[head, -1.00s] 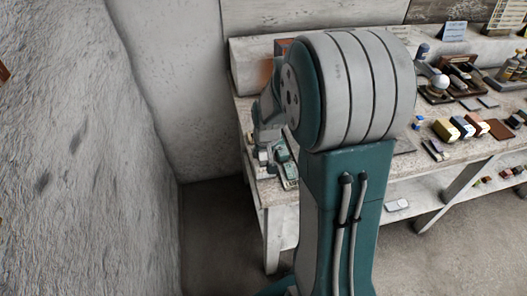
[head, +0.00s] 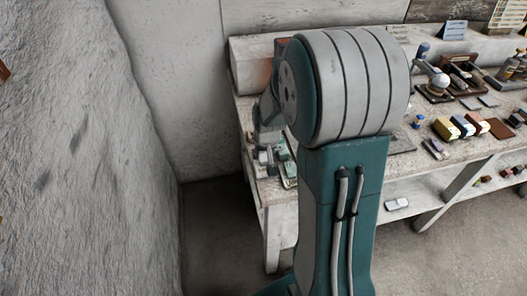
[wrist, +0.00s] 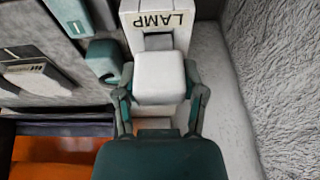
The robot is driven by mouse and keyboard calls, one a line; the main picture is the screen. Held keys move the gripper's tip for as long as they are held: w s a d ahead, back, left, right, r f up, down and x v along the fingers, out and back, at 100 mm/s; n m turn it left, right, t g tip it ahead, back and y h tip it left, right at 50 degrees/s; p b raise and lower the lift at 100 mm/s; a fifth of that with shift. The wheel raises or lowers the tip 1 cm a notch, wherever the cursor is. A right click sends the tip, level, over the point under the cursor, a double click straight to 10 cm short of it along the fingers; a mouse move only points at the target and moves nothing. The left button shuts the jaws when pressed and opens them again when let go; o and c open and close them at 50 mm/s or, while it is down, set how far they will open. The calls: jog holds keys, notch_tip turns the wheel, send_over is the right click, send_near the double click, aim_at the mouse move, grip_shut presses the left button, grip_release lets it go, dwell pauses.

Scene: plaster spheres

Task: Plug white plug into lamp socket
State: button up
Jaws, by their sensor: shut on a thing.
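In the wrist view, my gripper (wrist: 158,88) is shut on the white plug (wrist: 158,72), with one finger on each side of it. The plug is a white block with rounded edges. Just beyond it stands a pale box with the label LAMP (wrist: 157,20), the lamp socket. A grey part shows between the plug and the box. I cannot tell whether it is a prong or a recess, or whether the plug touches the socket. In the head view my arm hides the plug and most of the gripper.
A rough plaster wall (wrist: 275,70) runs close on the right in the wrist view. Teal and grey pieces (wrist: 103,58) lie to the left, with an orange surface (wrist: 60,155) lower down. In the head view, the workbench (head: 425,155) holds several small objects at the right.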

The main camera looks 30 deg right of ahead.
jog(key=shift+f, duration=1)
jog(key=o, duration=1.2)
jog(key=shift+r, duration=2.05)
